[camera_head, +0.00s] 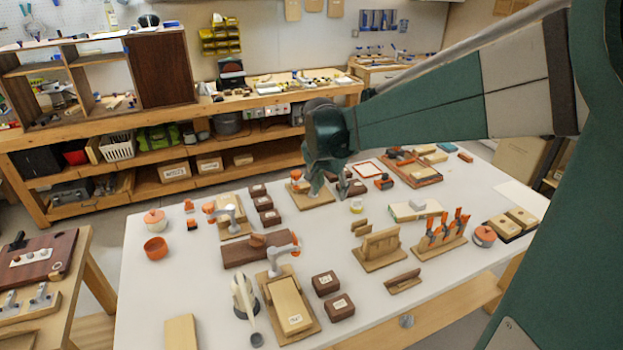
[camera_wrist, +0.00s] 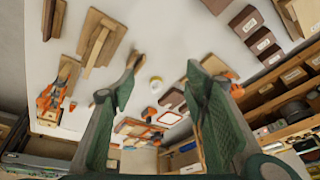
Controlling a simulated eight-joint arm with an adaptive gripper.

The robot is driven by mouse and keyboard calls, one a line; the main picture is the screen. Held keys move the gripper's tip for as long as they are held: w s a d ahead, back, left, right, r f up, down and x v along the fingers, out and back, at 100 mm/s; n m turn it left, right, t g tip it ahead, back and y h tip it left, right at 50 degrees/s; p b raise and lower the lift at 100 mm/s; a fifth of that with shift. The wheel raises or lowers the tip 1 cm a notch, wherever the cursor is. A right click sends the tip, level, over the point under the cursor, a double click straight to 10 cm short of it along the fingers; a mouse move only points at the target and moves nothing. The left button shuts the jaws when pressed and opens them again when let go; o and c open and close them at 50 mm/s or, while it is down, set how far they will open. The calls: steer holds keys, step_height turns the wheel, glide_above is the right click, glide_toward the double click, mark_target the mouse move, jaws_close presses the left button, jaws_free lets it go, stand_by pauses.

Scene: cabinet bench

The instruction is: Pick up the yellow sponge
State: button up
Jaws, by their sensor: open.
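No thing in view is clearly a yellow sponge.
The white table (camera_head: 172,270) is crowded with wooden fixtures, orange clamps (camera_head: 455,224) and dark labelled blocks (camera_head: 325,283). Bare table shows at the left front. A wooden bench (camera_head: 280,97) stands behind.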

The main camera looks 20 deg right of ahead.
steer(key=w+d+f+m+g+p, duration=0.2)
steer(key=w+d+f+m, duration=0.25)
steer(key=w+d, duration=0.4)
steer(key=m+g+h+p, duration=0.2)
steer(key=m+p, duration=0.1)
steer(key=m, duration=0.2)
glide_toward(357, 205)
steer(key=d+f, duration=0.1)
steer(key=shift+d, duration=0.25)
steer(key=shift+s+d+f+y, duration=0.1)
steer(key=shift+d+f+y, duration=0.1)
steer(key=shift+f, duration=0.4)
steer(key=shift+s+d+f+y, duration=0.1)
steer(key=shift+d+f, duration=0.15)
steer(key=shift+f, duration=0.4)
steer(key=shift+w+b+x, duration=0.15)
steer(key=shift+b+x, duration=0.2)
steer(key=shift+x, duration=0.95)
steer(key=shift+w+b+x, duration=0.1)
steer(key=shift+b+x, duration=0.2)
steer(key=shift+x, duration=1)
steer(key=shift+d, duration=0.1)
